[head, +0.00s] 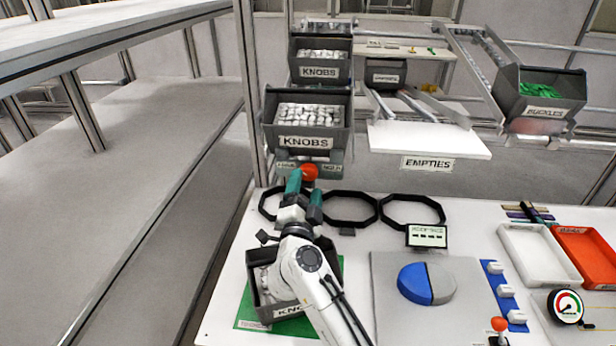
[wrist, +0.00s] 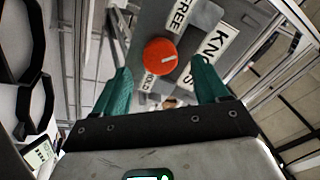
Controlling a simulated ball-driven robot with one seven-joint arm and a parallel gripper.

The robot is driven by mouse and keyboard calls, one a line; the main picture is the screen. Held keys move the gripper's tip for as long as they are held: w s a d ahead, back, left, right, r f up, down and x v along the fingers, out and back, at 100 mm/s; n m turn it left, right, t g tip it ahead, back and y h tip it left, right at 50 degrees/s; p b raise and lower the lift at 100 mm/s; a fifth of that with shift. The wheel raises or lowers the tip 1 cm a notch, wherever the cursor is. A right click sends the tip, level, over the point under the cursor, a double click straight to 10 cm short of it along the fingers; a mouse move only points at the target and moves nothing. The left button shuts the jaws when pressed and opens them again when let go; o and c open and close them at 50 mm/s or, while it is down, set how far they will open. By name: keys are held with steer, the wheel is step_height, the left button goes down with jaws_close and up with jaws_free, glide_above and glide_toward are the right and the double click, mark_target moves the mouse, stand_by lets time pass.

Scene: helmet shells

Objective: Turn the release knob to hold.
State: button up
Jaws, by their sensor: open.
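The release knob (head: 310,172) is a round orange-red knob at the back of the bench, just beyond my gripper. In the wrist view the knob (wrist: 158,55) sits on a grey panel, with a short white line on its face pointing right. A FREE label (wrist: 183,14) is above and to its right. Another label, seemingly HOLD (wrist: 147,82), is below and to its left. My gripper (head: 305,188) is open, its teal fingers apart. In the wrist view my gripper (wrist: 162,75) shows a finger on either side of the knob's line; contact is not visible.
Grey KNOBS bins (head: 305,142) stand stacked behind the knob. Black octagonal rings (head: 350,222) lie on the bench to the right. A KNOBS bin on a green mat (head: 247,312) is under my arm. A grey plate with a blue disc (head: 413,284) lies to the right.

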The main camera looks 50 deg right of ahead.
mark_target(309, 176)
steer(key=shift+x, duration=1.8)
steer(key=shift+c, duration=0.4)
steer(key=c, duration=1)
